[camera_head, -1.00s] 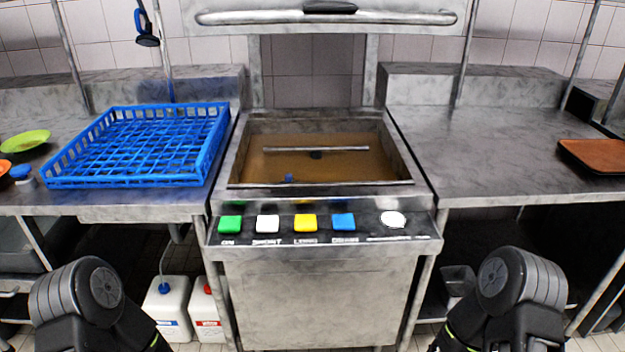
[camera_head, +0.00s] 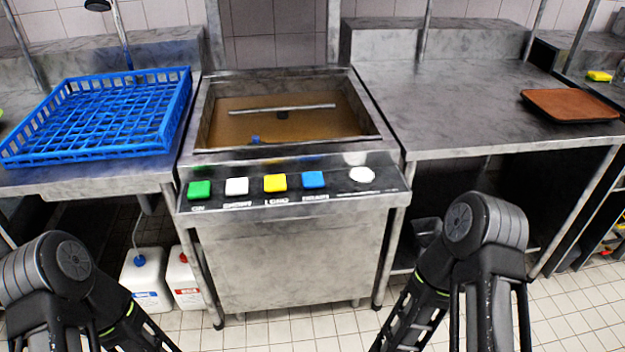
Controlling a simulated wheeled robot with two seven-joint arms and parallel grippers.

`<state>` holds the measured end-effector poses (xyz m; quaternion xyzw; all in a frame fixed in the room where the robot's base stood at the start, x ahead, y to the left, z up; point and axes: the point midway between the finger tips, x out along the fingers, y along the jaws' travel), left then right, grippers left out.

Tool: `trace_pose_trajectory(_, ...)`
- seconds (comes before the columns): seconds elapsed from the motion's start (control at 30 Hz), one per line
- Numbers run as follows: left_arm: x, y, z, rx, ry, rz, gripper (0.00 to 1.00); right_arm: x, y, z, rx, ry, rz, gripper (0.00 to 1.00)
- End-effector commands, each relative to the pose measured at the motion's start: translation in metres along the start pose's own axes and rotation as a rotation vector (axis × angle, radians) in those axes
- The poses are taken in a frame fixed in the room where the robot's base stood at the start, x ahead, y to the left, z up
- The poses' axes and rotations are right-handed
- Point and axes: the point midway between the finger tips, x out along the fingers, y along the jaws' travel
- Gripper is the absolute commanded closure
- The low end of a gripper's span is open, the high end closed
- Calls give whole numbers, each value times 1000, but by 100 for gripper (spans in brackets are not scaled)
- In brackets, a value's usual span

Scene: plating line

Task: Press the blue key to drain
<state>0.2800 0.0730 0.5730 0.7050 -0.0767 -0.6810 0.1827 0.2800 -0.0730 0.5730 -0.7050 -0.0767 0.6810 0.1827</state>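The blue key (camera_head: 313,180) is the rightmost of the coloured square keys on the sloped front panel (camera_head: 378,186) of the steel machine. A green key (camera_head: 199,189), a white key (camera_head: 236,186) and a yellow key (camera_head: 275,183) stand in a row to its left. A round white dial or knob (camera_head: 361,174) is to its right. Behind the panel, the open basin (camera_head: 262,128) holds brownish water. My two arms show at the lower left and lower right, below the panel and apart from the keys. Both grippers are outside the picture.
A blue rack (camera_head: 100,119) sits on the left counter. The right counter (camera_head: 440,100) is mostly bare, with a brown tray (camera_head: 570,105) at its right end. White jugs (camera_head: 147,281) stand on the floor below left. The panel's front is clear.

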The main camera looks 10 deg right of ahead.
Motion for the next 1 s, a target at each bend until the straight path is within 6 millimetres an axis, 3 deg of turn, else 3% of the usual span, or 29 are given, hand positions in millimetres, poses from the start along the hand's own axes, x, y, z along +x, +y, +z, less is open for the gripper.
trace_pose_trajectory(0.33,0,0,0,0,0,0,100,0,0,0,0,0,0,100)
trace_pose_trajectory(1.0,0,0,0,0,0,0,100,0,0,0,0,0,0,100)
